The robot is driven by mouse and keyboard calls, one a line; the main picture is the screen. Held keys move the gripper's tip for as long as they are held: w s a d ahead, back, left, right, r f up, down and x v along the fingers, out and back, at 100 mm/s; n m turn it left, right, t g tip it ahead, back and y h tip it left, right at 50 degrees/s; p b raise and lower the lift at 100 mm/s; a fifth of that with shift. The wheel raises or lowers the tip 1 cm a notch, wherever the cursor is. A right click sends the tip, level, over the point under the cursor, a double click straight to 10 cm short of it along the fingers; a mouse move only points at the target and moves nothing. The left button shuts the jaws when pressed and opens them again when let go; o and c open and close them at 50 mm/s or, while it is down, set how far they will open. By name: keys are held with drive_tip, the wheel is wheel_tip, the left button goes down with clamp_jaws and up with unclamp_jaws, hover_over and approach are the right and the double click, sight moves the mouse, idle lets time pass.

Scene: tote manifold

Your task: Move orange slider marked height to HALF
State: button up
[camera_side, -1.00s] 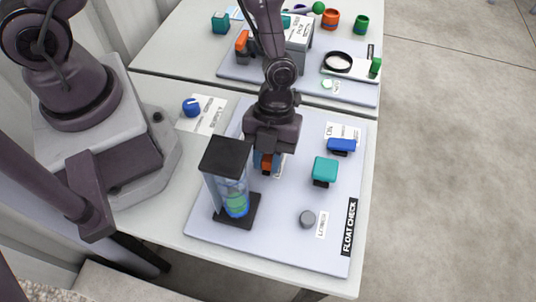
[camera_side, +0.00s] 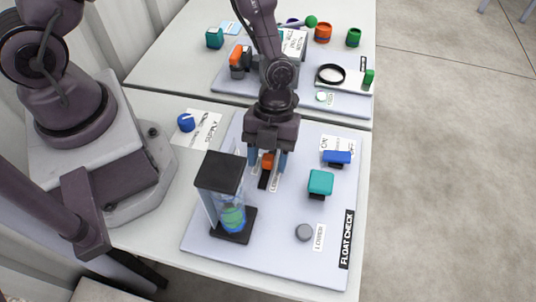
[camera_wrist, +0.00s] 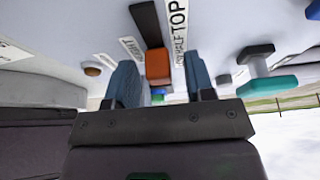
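The orange slider (camera_side: 267,160) sits on a dark upright track (camera_side: 264,181) behind the clear column, and it also shows in the wrist view (camera_wrist: 158,66). A white label strip beside the track reads TOP and, further along, HALF (camera_wrist: 178,42). In the wrist view the slider is near the HALF lettering; its exact alignment is unclear. My gripper (camera_side: 268,164) is open, with one blue finger on each side of the slider. In the wrist view gaps show between the slider and both fingers (camera_wrist: 160,82). Nothing is held.
A clear column with a black cap (camera_side: 220,172) and green and blue contents stands close in front of my gripper. A teal handle (camera_side: 320,182), a blue handle (camera_side: 337,157) and a grey knob (camera_side: 304,232) stand to the right. A blue knob (camera_side: 186,122) is at the left.

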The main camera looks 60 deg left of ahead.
drive_tip(key=shift+r, duration=0.1)
drive_tip(key=v, duration=1.2)
drive_tip(key=shift+r, duration=0.35)
drive_tip(key=shift+w+a, duration=0.1)
drive_tip(key=s+a+r+n+t+y, duration=0.1)
drive_tip(key=s+a+r+n+y, duration=0.2)
drive_tip(key=n, duration=0.6)
drive_tip(key=s+a+r+n+t, duration=0.1)
drive_tip(key=a+r+n, duration=0.4)
drive_tip(key=n, duration=0.5)
drive_tip(key=s+a+r+n+t, duration=0.1)
drive_tip(key=s+r+n+t, duration=0.2)
drive_tip(key=r, duration=0.3)
drive_tip(key=s+a+r+n+t, duration=0.2)
drive_tip(key=s+r+n+t, duration=0.1)
drive_tip(key=r+n, duration=0.2)
wheel_tip(320, 180, up, 2)
drive_tip(key=shift+s+a+r+t, duration=0.1)
drive_tip(key=shift+s+a+t, duration=0.1)
drive_tip(key=shift+s+t, duration=0.2)
